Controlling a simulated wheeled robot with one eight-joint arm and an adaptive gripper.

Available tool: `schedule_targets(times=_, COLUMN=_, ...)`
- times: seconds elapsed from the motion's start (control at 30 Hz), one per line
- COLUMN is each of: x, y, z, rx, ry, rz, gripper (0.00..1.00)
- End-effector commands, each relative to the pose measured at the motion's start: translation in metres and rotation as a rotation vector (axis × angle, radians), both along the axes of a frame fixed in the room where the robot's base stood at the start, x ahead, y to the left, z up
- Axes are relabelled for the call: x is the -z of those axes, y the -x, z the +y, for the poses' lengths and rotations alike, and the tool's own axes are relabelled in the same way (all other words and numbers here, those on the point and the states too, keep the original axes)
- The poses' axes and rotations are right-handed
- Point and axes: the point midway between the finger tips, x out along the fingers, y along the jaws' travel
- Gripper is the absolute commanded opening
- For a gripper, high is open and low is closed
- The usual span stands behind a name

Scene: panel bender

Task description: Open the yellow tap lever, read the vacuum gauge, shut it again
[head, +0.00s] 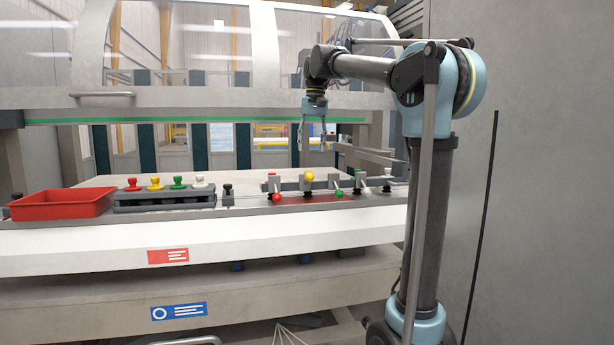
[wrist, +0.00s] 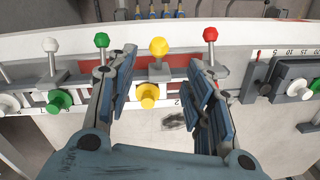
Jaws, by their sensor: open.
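The yellow tap lever has a round yellow ball (head: 309,176), which stands higher than the red and green balls beside it in the head view. In the wrist view the yellow ball (wrist: 159,47) tops a grey block, with a yellow knob (wrist: 148,95) below it. My gripper (head: 312,148) is open and empty, pointing down above the yellow ball. In the wrist view its fingers (wrist: 162,60) appear either side of the yellow ball; I see no contact. No round vacuum gauge is clear; a numbered scale (wrist: 296,50) with a red mark shows at the right.
A red ball (head: 277,198) and a green ball (head: 339,194) on levers flank the yellow one closely. A rack (head: 165,199) of coloured knobs and a red tray (head: 62,204) stand left on the ledge. The machine's upper beam (head: 200,98) runs behind my gripper.

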Motion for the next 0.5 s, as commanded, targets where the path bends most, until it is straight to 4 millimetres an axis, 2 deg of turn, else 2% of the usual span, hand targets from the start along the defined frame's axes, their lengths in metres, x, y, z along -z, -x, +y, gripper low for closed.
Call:
schedule_targets(times=0.3, x=0.054, y=0.000, z=0.004, rx=0.000, ry=0.000, rz=0.000, gripper=0.47)
schedule_targets(times=0.5, x=0.083, y=0.000, z=0.005, rx=0.001, ry=0.000, rz=0.000, gripper=0.47)
